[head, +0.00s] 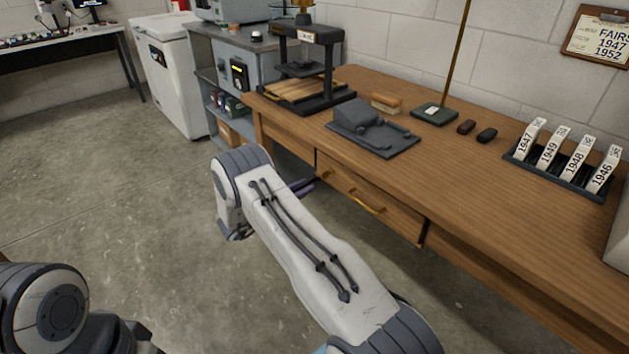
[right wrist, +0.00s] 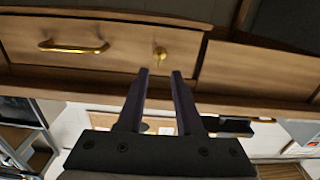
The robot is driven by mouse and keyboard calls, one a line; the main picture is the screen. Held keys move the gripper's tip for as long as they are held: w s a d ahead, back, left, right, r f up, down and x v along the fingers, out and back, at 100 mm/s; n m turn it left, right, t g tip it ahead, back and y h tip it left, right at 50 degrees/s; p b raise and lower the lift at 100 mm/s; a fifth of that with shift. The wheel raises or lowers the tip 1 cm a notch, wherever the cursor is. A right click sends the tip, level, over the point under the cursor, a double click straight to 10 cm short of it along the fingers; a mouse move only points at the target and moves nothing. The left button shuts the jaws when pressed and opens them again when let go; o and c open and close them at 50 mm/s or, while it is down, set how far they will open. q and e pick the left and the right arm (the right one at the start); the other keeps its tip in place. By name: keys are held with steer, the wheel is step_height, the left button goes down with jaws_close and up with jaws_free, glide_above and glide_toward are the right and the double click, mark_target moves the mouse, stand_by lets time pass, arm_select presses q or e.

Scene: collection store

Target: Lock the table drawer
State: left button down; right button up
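The table drawer (head: 395,217) is in the front of the wooden table and looks pushed in, though a small gap cannot be ruled out. Its brass handle (head: 367,202) also shows in the right wrist view (right wrist: 73,47). In that view a brass key (right wrist: 160,54) sits in the drawer front beside the handle. My right gripper (right wrist: 161,73) is open and empty, its two fingertips just short of the key and on either side of it, with no visible contact. In the head view the right gripper's fingers are partly hidden behind my forearm. My left gripper is out of view.
The table top (head: 480,170) holds a dark grey device (head: 372,130), a brush (head: 386,102), a black press (head: 305,70) and a rack of year labels (head: 555,174). A grey cabinet (head: 235,70) and a white chest (head: 170,75) stand beyond. The floor at left is clear.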

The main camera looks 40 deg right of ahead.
steer(key=a, duration=0.3)
steer(key=shift+s+a, duration=0.2)
steer(key=shift+a, duration=0.1)
